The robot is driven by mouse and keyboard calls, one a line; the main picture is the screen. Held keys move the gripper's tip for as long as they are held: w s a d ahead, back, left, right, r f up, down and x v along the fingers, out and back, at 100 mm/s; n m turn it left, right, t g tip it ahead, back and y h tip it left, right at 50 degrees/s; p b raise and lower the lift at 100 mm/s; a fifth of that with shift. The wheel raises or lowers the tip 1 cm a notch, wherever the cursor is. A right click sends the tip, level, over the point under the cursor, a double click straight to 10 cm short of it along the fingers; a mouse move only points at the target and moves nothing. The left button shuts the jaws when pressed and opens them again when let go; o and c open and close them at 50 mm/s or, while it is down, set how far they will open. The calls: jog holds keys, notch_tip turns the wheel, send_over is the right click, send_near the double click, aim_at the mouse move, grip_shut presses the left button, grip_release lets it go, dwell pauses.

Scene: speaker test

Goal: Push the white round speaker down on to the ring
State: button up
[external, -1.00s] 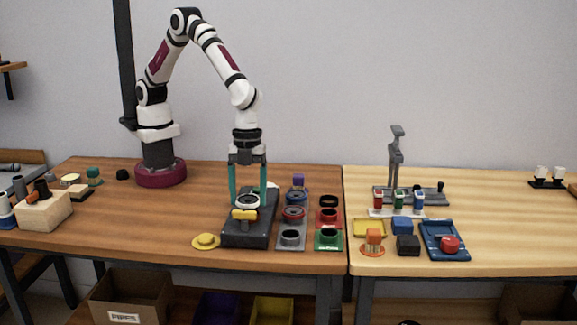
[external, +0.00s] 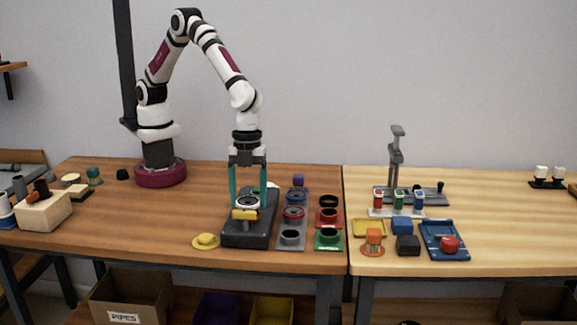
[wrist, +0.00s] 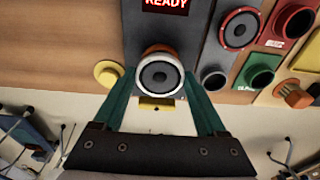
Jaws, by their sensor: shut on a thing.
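The white round speaker (external: 246,201) has a dark cone and a pale rim, and lies face up at the dark test stand (external: 262,225). In the wrist view the speaker (wrist: 158,75) sits between the two teal fingers of my gripper (wrist: 159,82). My gripper (external: 248,206) points straight down in the external view, shut on the speaker's sides. An orange-brown edge, perhaps the ring (wrist: 160,48), shows just behind the speaker. The speaker covers most of it, so I cannot tell whether the speaker is fully seated.
A yellow clamp-like part (external: 245,214) is at the stand's front. A yellow round piece (external: 206,241) lies to the left. Grey, red and green speaker holders (external: 328,239) stand close on the right. A lit READY sign (wrist: 165,3) is behind the speaker. The table's left middle is clear.

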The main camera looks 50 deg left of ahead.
jog(key=shift+f, duration=0.35)
dwell(0.3)
jog(key=shift+f, duration=0.55)
jog(key=shift+f, duration=0.15)
dwell(0.4)
jog(key=o, duration=1.2)
jog(key=shift+r, duration=3.8)
